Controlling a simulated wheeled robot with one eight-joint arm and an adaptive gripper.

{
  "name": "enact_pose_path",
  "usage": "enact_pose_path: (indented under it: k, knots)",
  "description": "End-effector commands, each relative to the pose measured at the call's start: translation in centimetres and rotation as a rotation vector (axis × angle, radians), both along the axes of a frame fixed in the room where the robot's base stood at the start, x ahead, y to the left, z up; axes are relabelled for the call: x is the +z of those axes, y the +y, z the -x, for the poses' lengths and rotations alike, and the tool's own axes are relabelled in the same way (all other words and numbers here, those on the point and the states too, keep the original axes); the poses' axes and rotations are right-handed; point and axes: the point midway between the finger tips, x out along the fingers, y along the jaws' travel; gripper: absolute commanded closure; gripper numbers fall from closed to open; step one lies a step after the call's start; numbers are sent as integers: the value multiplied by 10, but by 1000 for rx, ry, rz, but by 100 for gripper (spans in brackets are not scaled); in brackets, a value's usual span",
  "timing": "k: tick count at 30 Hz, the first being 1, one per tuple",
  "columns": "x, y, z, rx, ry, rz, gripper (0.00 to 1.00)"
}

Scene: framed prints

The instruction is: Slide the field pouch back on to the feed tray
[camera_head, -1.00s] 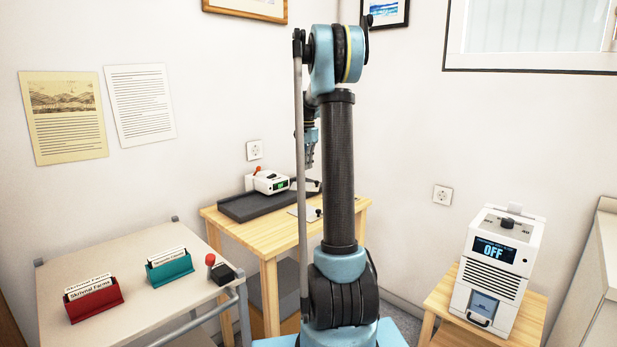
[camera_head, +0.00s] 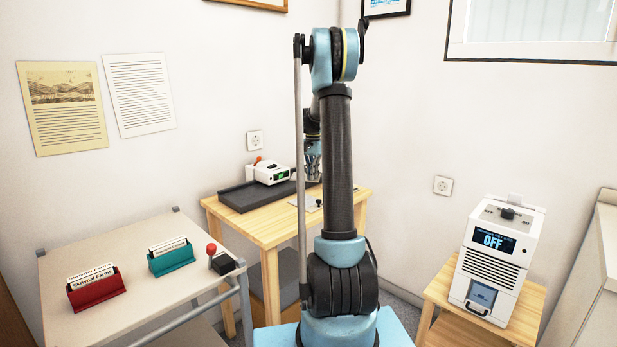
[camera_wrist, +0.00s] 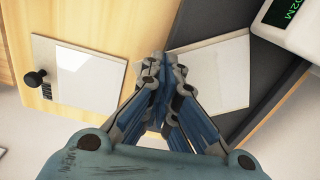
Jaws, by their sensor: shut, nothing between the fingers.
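My gripper (camera_wrist: 162,66) is shut and empty, its fingertips over the left edge of a pale flat sheet (camera_wrist: 220,75), which looks like the field pouch. I cannot tell whether they touch it. The sheet lies against the dark feed tray (camera_wrist: 270,75), which shows along its top and right side; how much rests on the tray is unclear. In the head view the tray (camera_head: 245,197) lies on the wooden table, and my gripper (camera_head: 313,175) is low beside it, partly hidden behind my arm. The sheet is mostly hidden there.
A white machine with a green display (camera_head: 268,172) stands at the tray's back. A pale plate (camera_wrist: 75,75) with a black knob (camera_wrist: 35,78) lies left on the table. A side table (camera_head: 110,240) holds red and teal card holders. A white unit reading OFF (camera_head: 497,260) stands right.

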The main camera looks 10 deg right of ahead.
Motion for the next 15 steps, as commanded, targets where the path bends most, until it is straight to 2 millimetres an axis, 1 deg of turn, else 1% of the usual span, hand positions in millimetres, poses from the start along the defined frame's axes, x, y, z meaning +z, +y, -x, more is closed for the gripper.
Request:
enact_pose_path:
  k: [12, 15]
  knots:
    - [0, -3, -2, 0, 0, 0, 100]
    - [0, -7, -5, 0, 0, 0, 100]
